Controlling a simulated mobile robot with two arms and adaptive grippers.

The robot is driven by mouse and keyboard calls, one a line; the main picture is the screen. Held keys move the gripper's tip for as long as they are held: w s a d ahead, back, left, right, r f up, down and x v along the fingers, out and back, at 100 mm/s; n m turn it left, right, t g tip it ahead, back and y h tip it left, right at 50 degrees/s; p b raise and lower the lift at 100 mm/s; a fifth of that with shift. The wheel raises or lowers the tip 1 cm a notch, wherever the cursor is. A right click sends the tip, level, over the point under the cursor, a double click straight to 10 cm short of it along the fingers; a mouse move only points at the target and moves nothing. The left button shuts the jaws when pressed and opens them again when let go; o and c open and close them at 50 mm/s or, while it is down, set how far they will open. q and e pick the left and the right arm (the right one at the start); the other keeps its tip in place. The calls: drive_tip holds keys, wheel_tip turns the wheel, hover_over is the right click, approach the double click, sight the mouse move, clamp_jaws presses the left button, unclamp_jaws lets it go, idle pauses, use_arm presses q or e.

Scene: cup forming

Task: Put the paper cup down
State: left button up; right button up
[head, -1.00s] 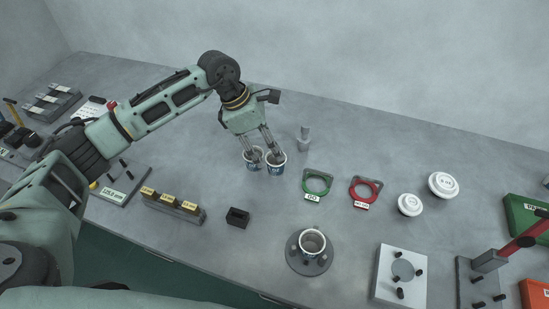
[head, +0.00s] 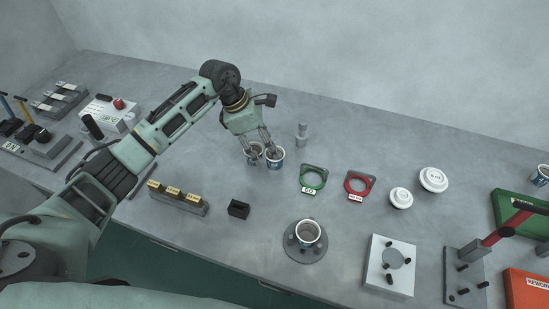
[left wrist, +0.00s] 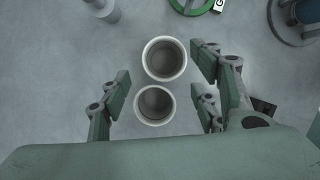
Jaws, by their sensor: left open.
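Two white paper cups with blue print stand upright side by side on the grey table, a left one (head: 254,150) and a right one (head: 276,161). My left gripper (head: 260,154) is over them with its fingers pointing down, partly covering them. In the left wrist view, the cups' open mouths show one above the other, the upper (left wrist: 164,58) and the lower (left wrist: 155,104). The fingers of my left gripper (left wrist: 163,88) are spread to either side, with visible gaps to the cups. My right gripper is not in view.
Another cup (head: 308,233) sits in a round fixture (head: 291,250). A black block (head: 238,209) is nearer. The table behind is clear.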

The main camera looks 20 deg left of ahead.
use_arm(q)
drive_tip(key=d+f, duration=0.1)
drive_tip(key=d+f+p, duration=0.1)
drive_tip(key=shift+w+f, duration=0.2)
drive_tip(key=shift+f, duration=0.1)
drive_tip(key=shift+d+f, duration=0.15)
drive_tip(key=shift+f, duration=0.05)
drive_tip(key=shift+w+f, duration=0.1)
drive_tip(key=shift+f, duration=0.05)
drive_tip(key=shift+c, duration=0.5)
drive_tip(key=c, duration=0.7)
drive_tip(key=shift+c, duration=0.5)
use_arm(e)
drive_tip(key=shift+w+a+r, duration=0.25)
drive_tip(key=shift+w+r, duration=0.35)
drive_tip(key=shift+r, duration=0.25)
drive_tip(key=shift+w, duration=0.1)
